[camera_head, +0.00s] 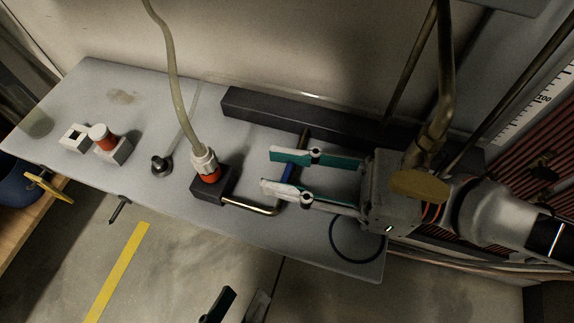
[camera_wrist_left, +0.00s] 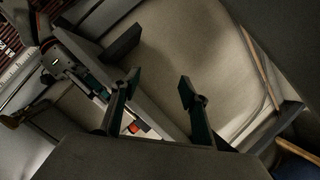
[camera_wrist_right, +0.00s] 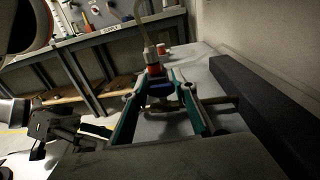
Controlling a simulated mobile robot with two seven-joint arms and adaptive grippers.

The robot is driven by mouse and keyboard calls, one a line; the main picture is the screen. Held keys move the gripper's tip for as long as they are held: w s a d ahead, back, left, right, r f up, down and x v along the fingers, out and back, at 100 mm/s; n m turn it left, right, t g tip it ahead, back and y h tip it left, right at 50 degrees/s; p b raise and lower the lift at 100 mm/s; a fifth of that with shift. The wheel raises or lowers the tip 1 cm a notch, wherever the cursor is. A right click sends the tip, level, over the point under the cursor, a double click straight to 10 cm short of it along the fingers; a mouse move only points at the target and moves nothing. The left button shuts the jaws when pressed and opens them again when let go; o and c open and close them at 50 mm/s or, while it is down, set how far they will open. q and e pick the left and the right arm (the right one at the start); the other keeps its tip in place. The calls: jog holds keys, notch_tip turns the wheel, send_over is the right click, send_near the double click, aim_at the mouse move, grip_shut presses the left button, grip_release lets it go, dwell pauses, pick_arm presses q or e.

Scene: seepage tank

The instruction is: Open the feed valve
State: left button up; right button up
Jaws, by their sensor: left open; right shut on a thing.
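The feed valve's blue handle (camera_head: 288,171) sits on a bent metal pipe (camera_head: 250,206) on the grey bench top. My left gripper (camera_head: 235,305) is at the bottom edge of the head view, off the bench's front edge. In the left wrist view its fingers (camera_wrist_left: 159,84) are wide apart with nothing held.
A black block (camera_head: 211,188) with a red-and-white fitting (camera_head: 205,165) and hose (camera_head: 177,95) stands left of the valve. A long dark bar (camera_head: 300,118) lies behind it. A white-and-red part (camera_head: 104,137) and a dark knob (camera_head: 161,164) are farther left.

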pick_arm(q)
jog(key=shift+d+n+b, duration=0.3)
jog(key=shift+n, duration=0.2)
pick_arm(e)
jog(key=shift+g, duration=0.3)
pick_arm(q)
jog(key=shift+r, duration=0.1)
pick_arm(e)
jog(key=shift+r, duration=0.1)
dwell(0.7)
jog(key=o, duration=1.1)
pick_arm(q)
jog(key=shift+s, duration=0.1)
pick_arm(e)
jog(key=shift+d, duration=0.1)
jog(key=shift+s+d+f, duration=0.1)
jog(key=shift+d+f, duration=0.1)
jog(key=shift+d, duration=0.3)
jog(key=shift+s+d+r, duration=0.1)
jog(key=shift+s+d, duration=0.25)
jog(key=shift+d, duration=1.4)
jog(key=shift+s+d, duration=0.35)
jog(key=shift+d, duration=1.45)
jog(key=shift+s+d+r, duration=0.1)
jog(key=shift+s+d, duration=0.25)
jog(key=shift+d, duration=1.4)
